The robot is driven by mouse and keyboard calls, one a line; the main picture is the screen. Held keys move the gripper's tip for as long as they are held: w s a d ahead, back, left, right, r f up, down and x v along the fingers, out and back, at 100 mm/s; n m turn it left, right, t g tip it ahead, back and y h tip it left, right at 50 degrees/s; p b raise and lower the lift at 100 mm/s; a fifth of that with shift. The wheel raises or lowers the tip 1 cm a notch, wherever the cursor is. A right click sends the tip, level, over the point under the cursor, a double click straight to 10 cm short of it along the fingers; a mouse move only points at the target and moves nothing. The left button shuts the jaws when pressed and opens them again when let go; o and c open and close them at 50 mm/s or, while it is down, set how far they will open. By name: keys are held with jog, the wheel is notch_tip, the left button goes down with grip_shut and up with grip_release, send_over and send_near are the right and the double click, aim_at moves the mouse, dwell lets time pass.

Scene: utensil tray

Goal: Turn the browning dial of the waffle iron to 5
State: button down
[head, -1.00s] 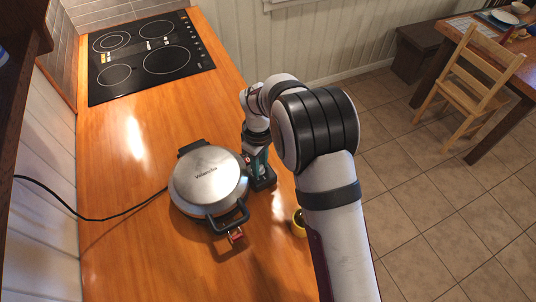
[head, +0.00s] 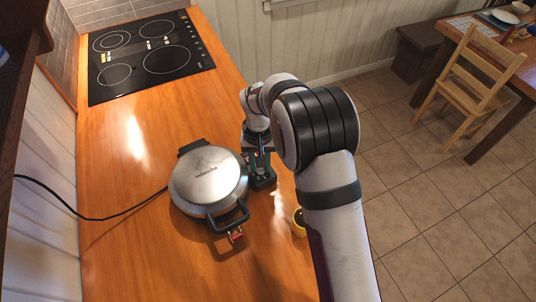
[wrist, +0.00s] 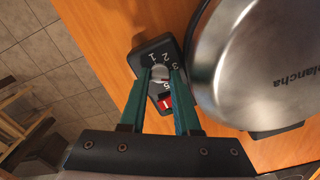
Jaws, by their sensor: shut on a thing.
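The waffle iron (head: 208,178) is a round brushed-metal appliance, lid closed, on the wooden counter. Its black control box (head: 264,181) sits at its right side. In the wrist view the box (wrist: 142,57) shows white numbers 1, 2, 3 and 5 around a pale dial (wrist: 160,73). My gripper (wrist: 161,71) points down over the box, its teal fingers shut on the dial, one on each side. The fingers hide part of the dial face, and I cannot tell which number it points to. A red part (wrist: 164,102) shows between the fingers.
The iron's black front handle (head: 228,217) has a red piece (head: 236,236) by it. A yellow cup (head: 298,224) stands near the counter's right edge. A black cooktop (head: 150,55) lies at the back. A black cord (head: 100,218) runs left. The front counter is clear.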

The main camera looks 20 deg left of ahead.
jog(key=m, duration=1.1)
jog(key=shift+m, duration=0.4)
dwell(0.4)
jog(key=c, duration=0.9)
grip_release()
jog(key=shift+r, duration=0.1)
notch_tip(320, 180, up, 16)
jog(key=shift+f, duration=0.15)
